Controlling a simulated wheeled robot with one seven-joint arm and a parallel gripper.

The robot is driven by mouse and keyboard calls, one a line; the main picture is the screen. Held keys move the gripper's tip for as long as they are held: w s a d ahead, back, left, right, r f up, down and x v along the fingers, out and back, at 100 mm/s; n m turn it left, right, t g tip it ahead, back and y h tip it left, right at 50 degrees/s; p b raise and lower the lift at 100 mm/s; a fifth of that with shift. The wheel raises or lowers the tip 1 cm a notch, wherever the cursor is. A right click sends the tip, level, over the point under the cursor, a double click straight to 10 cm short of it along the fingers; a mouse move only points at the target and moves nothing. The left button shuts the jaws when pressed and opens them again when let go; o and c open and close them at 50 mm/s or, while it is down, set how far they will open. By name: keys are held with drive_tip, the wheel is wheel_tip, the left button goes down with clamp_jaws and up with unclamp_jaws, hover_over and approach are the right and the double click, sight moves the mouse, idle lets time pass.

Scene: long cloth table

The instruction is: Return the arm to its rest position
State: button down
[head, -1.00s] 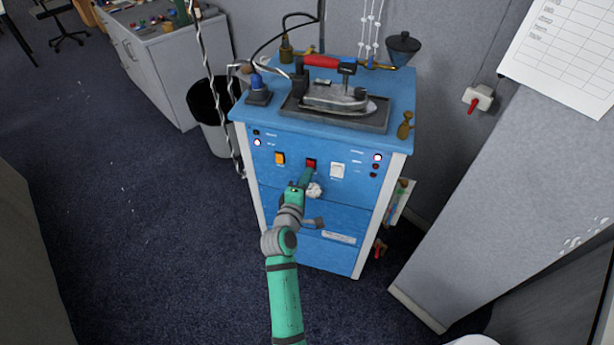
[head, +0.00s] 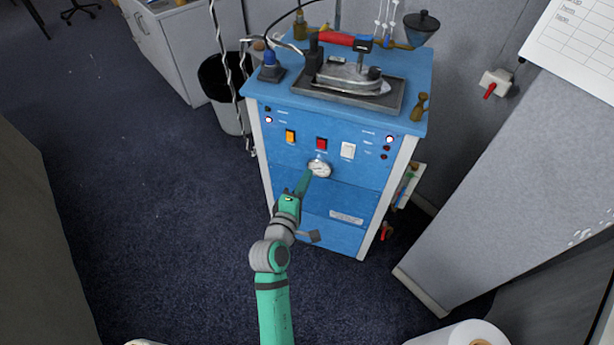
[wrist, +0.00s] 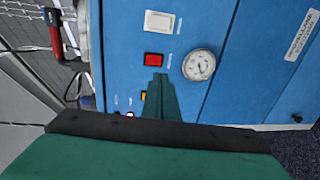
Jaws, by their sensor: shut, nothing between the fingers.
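My gripper (head: 302,184) is shut and empty, in front of the blue ironing station (head: 285,170). In the head view its fingertips are just below and left of the round gauge (head: 319,168). In the wrist view the closed green fingers (wrist: 160,88) point at the panel, with their tips close below the red switch (wrist: 153,60) in the picture. The red switch also shows in the head view (head: 321,144), between an orange switch (head: 290,136) and a white switch (head: 348,150). My green and grey arm reaches up from the bottom of the head view.
An iron (head: 350,78) rests on a dark tray (head: 350,95) on top of the station. A bin (head: 222,90) stands to its left. A grey partition (head: 500,190) is at the right. The dark carpet (head: 140,210) on the left is clear.

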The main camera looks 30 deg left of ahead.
idle(0.3)
drive_tip(key=s+d+f+m+g, duration=0.1)
drive_tip(key=s+d+f+m, duration=0.35)
drive_tip(key=s+d, duration=0.3)
drive_tip(key=s+d+f+m, duration=0.4)
drive_tip(key=s+d+f, duration=0.15)
drive_tip(key=s, duration=0.25)
drive_tip(key=s+d+r+m+h, duration=0.1)
drive_tip(key=s+d+r+m, duration=0.2)
drive_tip(key=s, duration=0.6)
drive_tip(key=s+d+r+m+h, duration=0.1)
drive_tip(key=s+d+r+m, duration=0.3)
drive_tip(key=s+d+m, duration=0.4)
drive_tip(key=shift+s+d+h, duration=0.4)
drive_tip(key=shift+s+d, duration=0.4)
drive_tip(key=shift+d, duration=0.4)
